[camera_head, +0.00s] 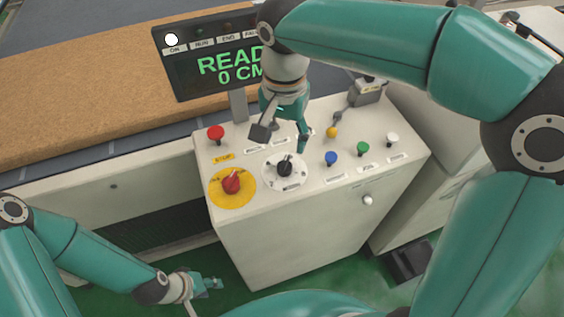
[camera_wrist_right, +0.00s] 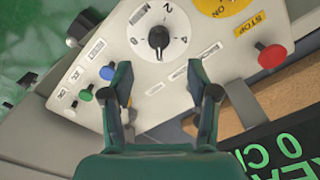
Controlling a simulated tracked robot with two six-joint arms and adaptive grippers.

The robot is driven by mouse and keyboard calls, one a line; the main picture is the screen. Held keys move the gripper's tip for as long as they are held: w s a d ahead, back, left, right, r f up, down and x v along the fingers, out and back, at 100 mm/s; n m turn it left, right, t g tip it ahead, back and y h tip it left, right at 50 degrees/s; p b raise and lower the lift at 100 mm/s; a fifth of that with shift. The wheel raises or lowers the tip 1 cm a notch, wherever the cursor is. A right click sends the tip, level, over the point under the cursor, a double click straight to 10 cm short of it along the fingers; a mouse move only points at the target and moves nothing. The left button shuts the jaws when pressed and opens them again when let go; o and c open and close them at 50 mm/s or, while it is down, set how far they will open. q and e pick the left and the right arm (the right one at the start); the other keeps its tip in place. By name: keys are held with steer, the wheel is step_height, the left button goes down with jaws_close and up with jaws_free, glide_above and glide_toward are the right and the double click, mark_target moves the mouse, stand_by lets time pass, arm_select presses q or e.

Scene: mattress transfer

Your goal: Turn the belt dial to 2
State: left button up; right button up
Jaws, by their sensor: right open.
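The belt dial is a black knob (camera_head: 285,169) on a round white plate with small markings, on the sloped top of the control panel (camera_head: 300,190). It also shows in the wrist view (camera_wrist_right: 158,38), with a white mark on the knob; I cannot tell for sure which number the mark points at. My right gripper (camera_head: 283,137) is open and empty, its fingers pointing down behind and above the dial, apart from it. In the wrist view the two fingers (camera_wrist_right: 168,84) are spread, with the dial beyond their tips. My left gripper (camera_head: 211,283) hangs low at the left, away from the panel.
A red knob on a yellow disc (camera_head: 231,182) sits left of the dial, a red button (camera_head: 215,132) behind it. Blue (camera_head: 330,158), green (camera_head: 362,147), white (camera_head: 392,139) and yellow (camera_head: 332,132) buttons are to the right. A display (camera_head: 210,66) stands behind, before a cork-coloured surface (camera_head: 80,105).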

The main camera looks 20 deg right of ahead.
mark_target(284, 163)
step_height(284, 163, down, 9)
steer(key=shift+f, duration=0.1)
steer(key=shift+s, duration=0.1)
